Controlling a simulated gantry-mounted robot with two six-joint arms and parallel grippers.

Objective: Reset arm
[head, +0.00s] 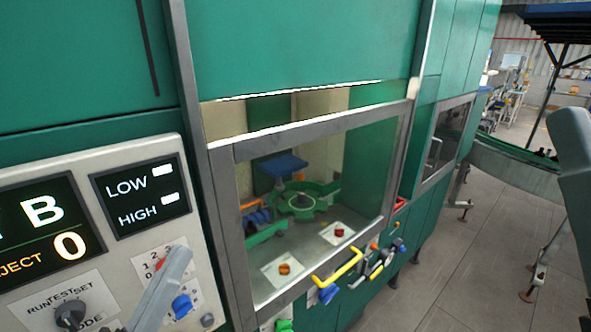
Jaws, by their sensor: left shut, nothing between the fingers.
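My left gripper (178,256) shows as a slim grey shape coming up from the bottom edge, in front of the cream control panel (60,175). Its fingers are shut with nothing visible between them. Its tip overlaps a small white plate with a numbered dial, beside a blue knob (182,305); I cannot tell whether it touches the panel. A large grey part at the right edge looks like part of my right arm, but no right gripper fingers show. No amber bottle can be made out clearly.
A green machine (300,45) has a metal-framed window (310,130) with a yellow handle (338,268). A curved conveyor (520,165) stands at right. The tiled floor (460,255) in between is clear.

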